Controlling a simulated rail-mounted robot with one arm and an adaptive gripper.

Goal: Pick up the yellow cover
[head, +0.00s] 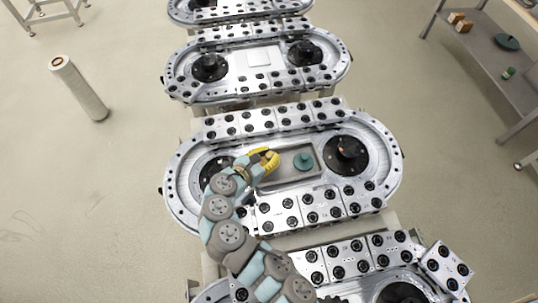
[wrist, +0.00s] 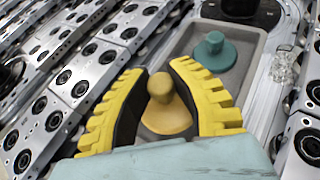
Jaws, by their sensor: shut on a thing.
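The yellow cover (wrist: 167,121), a round base with a knob on top, sits between my gripper's two yellow toothed fingers in the wrist view. My gripper (wrist: 160,92) is shut on its knob, over the left part of a grey tray (wrist: 262,75). In the head view, my gripper (head: 264,161) is at the left end of the tray (head: 286,176) and largely hides the yellow cover. Whether the cover's base touches the tray floor cannot be told.
A teal knobbed cover (wrist: 215,52) stands in the same tray, apart from my fingers; it also shows in the head view (head: 303,161). A clear object (wrist: 284,66) stands beside the tray. Metal track with black rollers surrounds it. A shelf (head: 490,62) stands far right.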

